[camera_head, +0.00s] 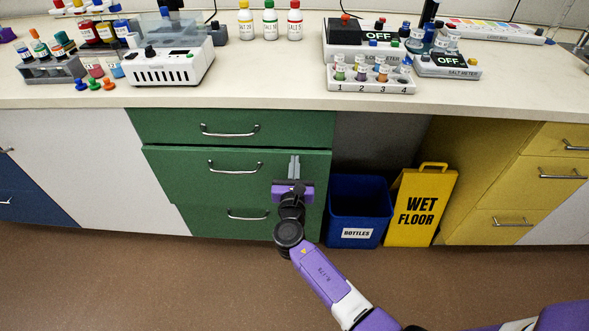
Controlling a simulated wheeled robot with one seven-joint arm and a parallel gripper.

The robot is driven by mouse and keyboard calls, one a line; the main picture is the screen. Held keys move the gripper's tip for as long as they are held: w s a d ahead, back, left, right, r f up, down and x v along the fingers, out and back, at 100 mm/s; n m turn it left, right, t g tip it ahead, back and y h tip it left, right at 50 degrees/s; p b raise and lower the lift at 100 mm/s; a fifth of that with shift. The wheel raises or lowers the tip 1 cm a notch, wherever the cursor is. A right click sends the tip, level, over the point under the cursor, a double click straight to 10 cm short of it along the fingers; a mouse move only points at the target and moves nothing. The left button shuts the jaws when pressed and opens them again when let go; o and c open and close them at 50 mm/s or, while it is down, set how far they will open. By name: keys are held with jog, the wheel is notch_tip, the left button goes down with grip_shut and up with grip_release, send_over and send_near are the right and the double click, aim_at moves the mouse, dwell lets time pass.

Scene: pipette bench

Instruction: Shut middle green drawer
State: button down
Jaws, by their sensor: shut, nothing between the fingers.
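The middle green drawer (190,180) is in the green cabinet under the bench, below the top green drawer (165,125). Its front seems to stand a little forward of the top drawer's front, and its metal handle (235,168) is near the middle of it. My gripper (293,159) is shut and empty, in front of the right part of the middle drawer, right of the handle. Whether the fingertips touch the drawer front cannot be told. My gripper and wrist hide part of the lower right fronts.
The bottom green drawer (215,228) is below. A blue bottles bin (357,208) and a yellow wet floor sign (421,207) stand close to the right. The bench top (270,85) above carries bottles, racks and instruments. The brown floor (150,285) at left is clear.

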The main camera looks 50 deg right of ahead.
jog(key=b+x, duration=0.1)
jog(key=x, duration=0.2)
jog(key=shift+r, duration=0.2)
dwell(0.3)
